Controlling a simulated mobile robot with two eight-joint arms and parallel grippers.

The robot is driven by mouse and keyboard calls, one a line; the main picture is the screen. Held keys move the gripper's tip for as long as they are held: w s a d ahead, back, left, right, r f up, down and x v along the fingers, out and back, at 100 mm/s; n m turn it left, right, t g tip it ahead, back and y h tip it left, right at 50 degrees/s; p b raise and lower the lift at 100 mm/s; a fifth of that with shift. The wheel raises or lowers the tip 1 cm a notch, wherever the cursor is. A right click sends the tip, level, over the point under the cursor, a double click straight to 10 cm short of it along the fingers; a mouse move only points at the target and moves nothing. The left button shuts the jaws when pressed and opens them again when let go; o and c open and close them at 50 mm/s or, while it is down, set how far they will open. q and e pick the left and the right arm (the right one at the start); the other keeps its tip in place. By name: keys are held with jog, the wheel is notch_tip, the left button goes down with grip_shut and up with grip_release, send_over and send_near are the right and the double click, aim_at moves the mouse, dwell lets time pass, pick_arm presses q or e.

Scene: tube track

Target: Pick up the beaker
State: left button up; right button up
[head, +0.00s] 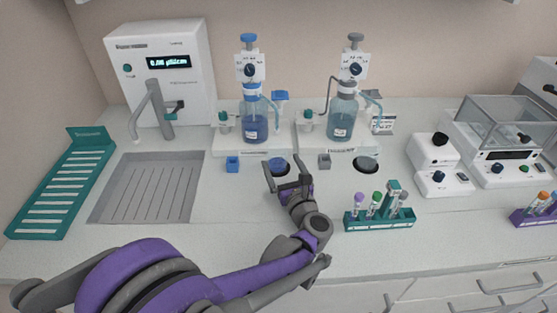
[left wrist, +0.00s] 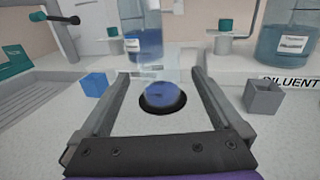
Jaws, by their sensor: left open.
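The beaker looks like a small clear vessel with blue at its bottom. It stands on a dark round pad in front of the blue-liquid bottle, and I see it in the left wrist view (left wrist: 162,93) and partly in the head view (head: 279,163). Its clear walls are hard to make out. My left gripper (head: 282,163) is open and empty, with its fingers pointing toward the beaker. In the left wrist view (left wrist: 166,72) the beaker appears between the two fingers; contact cannot be seen. My right gripper is not in view.
A blue cube (head: 232,164) and a grey cube (head: 324,161) flank the beaker. Bottles of blue liquid (head: 255,125) and diluent (head: 341,125) stand behind. A tube rack (head: 380,222) stands to the right.

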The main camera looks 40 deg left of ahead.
aim_at(274, 150)
pick_arm(q)
jog(key=x, duration=0.5)
jog(key=shift+a+f, duration=0.15)
jog(key=shift+f, duration=0.1)
jog(key=c, duration=1.5)
